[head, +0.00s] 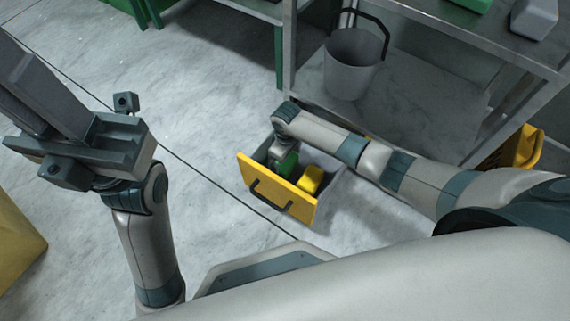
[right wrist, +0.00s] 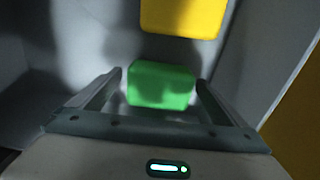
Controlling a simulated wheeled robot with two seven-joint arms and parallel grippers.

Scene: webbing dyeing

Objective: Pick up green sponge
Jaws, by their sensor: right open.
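The green sponge (head: 287,164) lies in the open yellow-fronted drawer (head: 270,195), beside a yellow sponge (head: 311,179). My right gripper (head: 282,156) reaches down into the drawer over the green sponge, and the wrist partly hides it in the head view. In the right wrist view, my right gripper (right wrist: 160,78) is open, with one finger on each side of the green sponge (right wrist: 160,88). Whether the fingers touch it cannot be told. My left gripper (head: 45,90) is raised at the left, far from the drawer; its jaw opening is unclear.
The yellow sponge (right wrist: 183,17) shows ahead of the green one in the right wrist view. A grey bucket (head: 352,65) stands on a metal rack (head: 470,45) behind the drawer. A yellow crate (head: 515,150) is at the right. Floor left of the drawer is clear.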

